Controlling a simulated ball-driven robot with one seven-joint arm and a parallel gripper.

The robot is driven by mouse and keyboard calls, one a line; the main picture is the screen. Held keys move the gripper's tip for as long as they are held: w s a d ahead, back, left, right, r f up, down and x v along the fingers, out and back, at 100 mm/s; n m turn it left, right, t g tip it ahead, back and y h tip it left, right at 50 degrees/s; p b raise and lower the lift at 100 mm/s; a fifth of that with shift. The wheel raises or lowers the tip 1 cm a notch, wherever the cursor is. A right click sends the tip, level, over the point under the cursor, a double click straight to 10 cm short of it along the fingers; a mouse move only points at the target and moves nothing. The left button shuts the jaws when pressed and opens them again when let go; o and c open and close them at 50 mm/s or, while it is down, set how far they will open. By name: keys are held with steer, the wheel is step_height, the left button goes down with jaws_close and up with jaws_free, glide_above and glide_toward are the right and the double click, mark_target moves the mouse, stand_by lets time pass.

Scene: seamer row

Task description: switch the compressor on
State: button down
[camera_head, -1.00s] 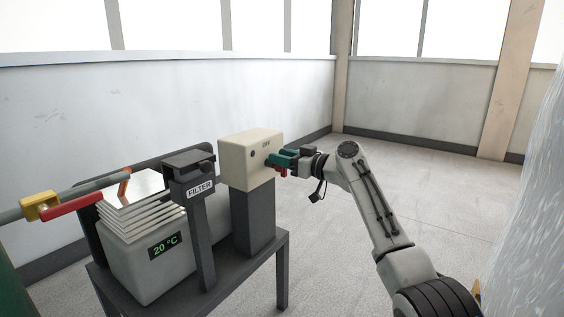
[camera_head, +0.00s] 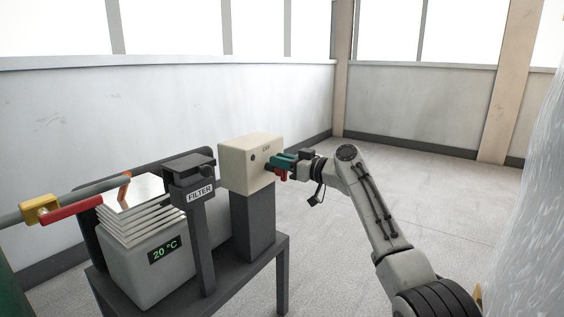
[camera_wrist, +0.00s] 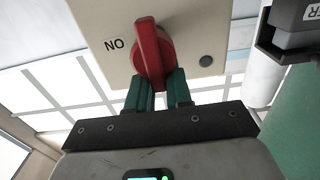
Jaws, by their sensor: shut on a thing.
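The compressor's switch is a red rotary knob (camera_wrist: 153,50) on the face of a cream box (camera_head: 240,163). In the wrist view its bar stands nearly upright in the picture, slightly tilted, with an upside-down "ON" label (camera_wrist: 114,44) to its left, apart from the bar. My gripper (camera_wrist: 158,84) has its green fingers on both sides of the knob's near end and is shut on it. In the head view my gripper (camera_head: 283,165) meets the box's right face, and the knob is partly hidden by the fingers.
The box stands on a dark pedestal on a dark bench (camera_head: 262,262). Left of it are a post labelled FILTER (camera_head: 200,193) and a grey unit reading 20 °C (camera_head: 165,249). A grey pipe with a red lever (camera_head: 72,209) runs at far left. Open floor lies behind my arm.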

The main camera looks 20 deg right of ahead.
steer(key=shift+f, duration=0.15)
steer(key=m, duration=0.3)
steer(key=d+m, duration=0.1)
steer(key=m, duration=0.1)
steer(key=shift+w+f+p, duration=0.15)
steer(key=shift+w+p, duration=0.2)
steer(key=shift+w+d+f+m, duration=0.2)
steer(key=shift+f+m, duration=0.3)
steer(key=shift+m, duration=1.65)
steer(key=shift+w+d+f+m, duration=0.1)
steer(key=shift+d+f+m, duration=0.3)
steer(key=shift+m, duration=1.7)
steer(key=shift+w+d+f+m, duration=0.1)
steer(key=shift+f+m, duration=0.5)
steer(key=shift+m, duration=1.55)
